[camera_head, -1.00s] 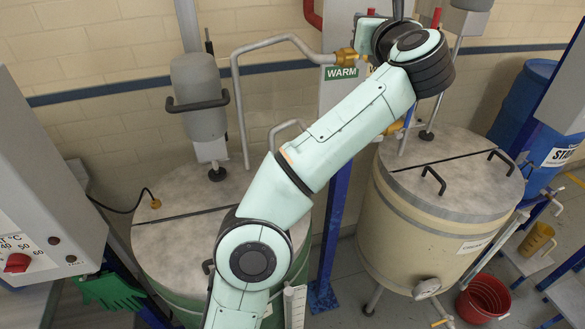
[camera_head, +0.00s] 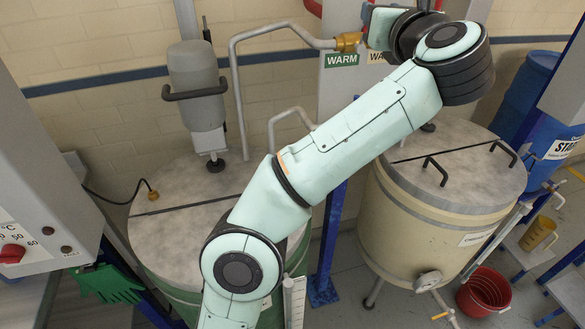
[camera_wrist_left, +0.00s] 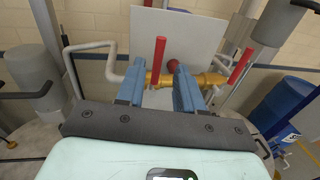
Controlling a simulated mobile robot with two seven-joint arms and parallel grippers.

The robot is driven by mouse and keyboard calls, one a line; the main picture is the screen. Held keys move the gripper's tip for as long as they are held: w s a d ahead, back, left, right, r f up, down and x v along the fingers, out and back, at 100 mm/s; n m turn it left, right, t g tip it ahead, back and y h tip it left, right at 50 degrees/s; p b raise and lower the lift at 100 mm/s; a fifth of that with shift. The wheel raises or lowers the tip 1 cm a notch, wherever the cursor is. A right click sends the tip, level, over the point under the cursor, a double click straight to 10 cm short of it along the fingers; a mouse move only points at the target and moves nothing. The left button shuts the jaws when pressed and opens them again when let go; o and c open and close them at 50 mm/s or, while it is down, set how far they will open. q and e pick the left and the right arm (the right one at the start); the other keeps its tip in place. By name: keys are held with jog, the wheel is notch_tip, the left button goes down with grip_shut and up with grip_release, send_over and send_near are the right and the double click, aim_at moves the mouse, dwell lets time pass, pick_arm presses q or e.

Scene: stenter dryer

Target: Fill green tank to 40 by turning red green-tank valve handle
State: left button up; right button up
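The green tank (camera_head: 165,290) stands at the lower left in the head view, with a grey split lid; my left arm covers part of it. In the left wrist view a red valve handle (camera_wrist_left: 159,48) stands upright in front of brass pipe fittings. My left gripper (camera_wrist_left: 159,66) has its two blue fingers apart, one on each side of this handle as seen here; I cannot tell whether they touch it. A second red handle (camera_wrist_left: 240,66) leans to the right of the fingers. In the head view my left wrist mostly hides the valves. My right gripper is not in view.
A WARM label (camera_head: 341,59) marks the valve panel, beside a brass fitting (camera_head: 348,42) on a grey pipe. A cream tank (camera_head: 400,240) stands right of the green tank. A blue drum (camera_head: 523,95) and a red bucket (camera_head: 485,291) are farther right. A control box (camera_head: 40,190) is at left.

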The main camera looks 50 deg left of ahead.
pick_arm(q)
jog(key=b+v, duration=0.1)
jog(key=v, duration=0.6)
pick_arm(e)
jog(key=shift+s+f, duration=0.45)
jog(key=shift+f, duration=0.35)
pick_arm(q)
jog(key=shift+s+d, duration=0.1)
jog(key=shift+d, duration=0.1)
jog(key=b+v, duration=0.1)
jog(key=v, duration=1.2)
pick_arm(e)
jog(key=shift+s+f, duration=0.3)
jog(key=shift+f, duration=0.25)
pick_arm(q)
jog(key=shift+d+r, duration=0.1)
jog(key=shift+d, duration=0.05)
